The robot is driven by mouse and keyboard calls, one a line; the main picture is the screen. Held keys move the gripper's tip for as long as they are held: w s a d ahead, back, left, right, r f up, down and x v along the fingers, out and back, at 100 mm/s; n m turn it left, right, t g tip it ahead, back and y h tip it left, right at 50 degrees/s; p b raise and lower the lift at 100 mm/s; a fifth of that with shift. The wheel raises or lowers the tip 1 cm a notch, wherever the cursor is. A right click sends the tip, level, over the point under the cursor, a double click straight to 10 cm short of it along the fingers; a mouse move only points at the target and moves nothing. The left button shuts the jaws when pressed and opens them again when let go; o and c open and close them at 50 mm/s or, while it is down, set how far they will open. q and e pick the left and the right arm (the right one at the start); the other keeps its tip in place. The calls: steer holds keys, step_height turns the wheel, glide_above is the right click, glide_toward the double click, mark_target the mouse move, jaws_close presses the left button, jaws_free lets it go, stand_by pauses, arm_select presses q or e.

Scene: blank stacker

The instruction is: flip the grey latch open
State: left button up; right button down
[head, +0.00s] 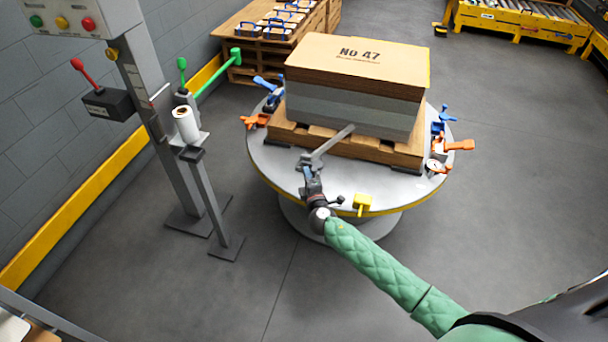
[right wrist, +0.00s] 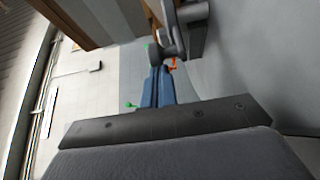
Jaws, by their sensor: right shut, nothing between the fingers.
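The grey latch (head: 330,145) is on the near side of the round table. Its long arm slants up to the right, in front of the pallet. My right gripper (head: 307,172) is at the latch's lower left end, with its blue fingers shut and empty. In the right wrist view the shut blue fingers (right wrist: 157,88) point at a rounded grey end of the latch (right wrist: 162,50). I cannot tell whether they touch it. My left gripper is out of view.
The round table (head: 282,170) carries a wooden pallet (head: 345,149) with a grey stack topped by a board marked No 47 (head: 360,55). Orange clamps (head: 257,121) and a yellow piece (head: 362,203) sit at the rim. A control post (head: 160,110) stands left.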

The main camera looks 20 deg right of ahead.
steer(key=shift+s+d+f+b, duration=0.15)
steer(key=shift+s+d+b, duration=0.2)
steer(key=shift+b, duration=0.1)
steer(key=shift+s+d+b, duration=0.2)
steer(key=shift+d+b, duration=0.1)
steer(key=shift+s+d+r, duration=0.1)
steer(key=shift+d+r, duration=0.1)
steer(key=shift+d, duration=0.05)
steer(key=shift+a, duration=0.1)
